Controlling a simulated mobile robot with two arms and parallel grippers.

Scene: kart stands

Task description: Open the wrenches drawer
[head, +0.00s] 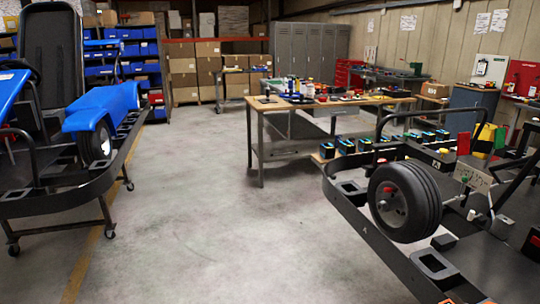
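No drawer labelled for wrenches can be made out from here. A red tool cabinet (350,74) stands far off by the right wall, beyond the workbench; its front is too small to read. A grey-blue cabinet (473,105) stands nearer on the right, partly hidden by things in front, and I cannot tell whether it has drawers. Neither of my grippers is in view.
A blue kart on a wheeled stand (95,125) is at left, a bare kart chassis (405,200) at right. A wooden workbench (262,104) with tools stands mid-room. Concrete floor (215,215) lies open between the karts. Grey lockers (312,52) line the back.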

